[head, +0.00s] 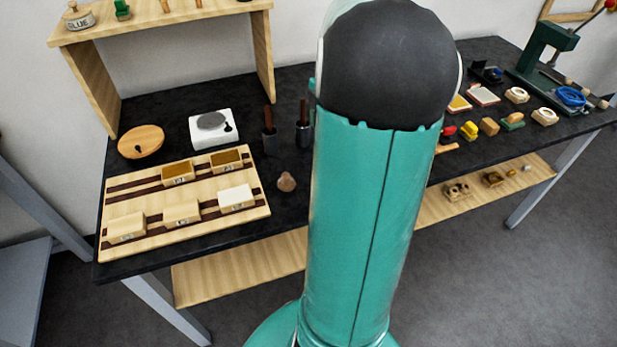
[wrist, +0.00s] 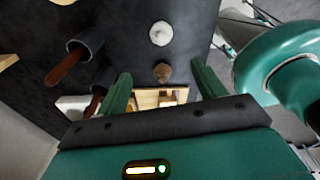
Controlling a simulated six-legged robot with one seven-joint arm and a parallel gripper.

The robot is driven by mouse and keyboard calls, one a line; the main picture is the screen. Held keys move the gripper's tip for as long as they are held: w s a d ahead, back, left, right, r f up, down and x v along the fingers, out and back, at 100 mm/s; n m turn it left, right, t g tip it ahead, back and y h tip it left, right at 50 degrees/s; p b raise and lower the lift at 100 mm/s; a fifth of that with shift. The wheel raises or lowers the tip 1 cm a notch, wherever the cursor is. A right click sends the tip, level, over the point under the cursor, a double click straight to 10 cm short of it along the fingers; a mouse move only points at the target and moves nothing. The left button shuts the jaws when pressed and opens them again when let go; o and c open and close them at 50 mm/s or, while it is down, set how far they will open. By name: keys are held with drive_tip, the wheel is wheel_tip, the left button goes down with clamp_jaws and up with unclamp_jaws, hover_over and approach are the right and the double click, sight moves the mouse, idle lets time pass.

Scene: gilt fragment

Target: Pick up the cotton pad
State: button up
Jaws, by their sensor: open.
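A small round white thing (wrist: 161,33), which looks like the cotton pad, lies on the black bench top in the upper middle of the wrist view. In the head view it does not show; my arm covers that part of the bench. My gripper (wrist: 161,77) is open, with two green fingers spread apart and nothing held. In the wrist view the pad appears beyond the fingertips, between their lines and apart from them. A brown knob-like tool (wrist: 162,72) shows between the fingers, on the bench; it is also in the head view (head: 286,181).
Two dark cups with brown handles (head: 269,138) (head: 304,130) stand near the knob. A wooden tray (head: 148,213) with small boxes lies at left, a white scale (head: 213,128) behind it. A green press (head: 545,55) and several small items stand at far right.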

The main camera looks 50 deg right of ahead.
wheel_tip(320, 180, down, 9)
drive_tip(key=shift+s+r, duration=0.1)
drive_tip(key=shift+a+f, duration=0.2)
drive_tip(key=shift+f, duration=1.15)
drive_tip(key=shift+a+f, duration=0.2)
drive_tip(key=shift+f, duration=1.15)
drive_tip(key=c, duration=1)
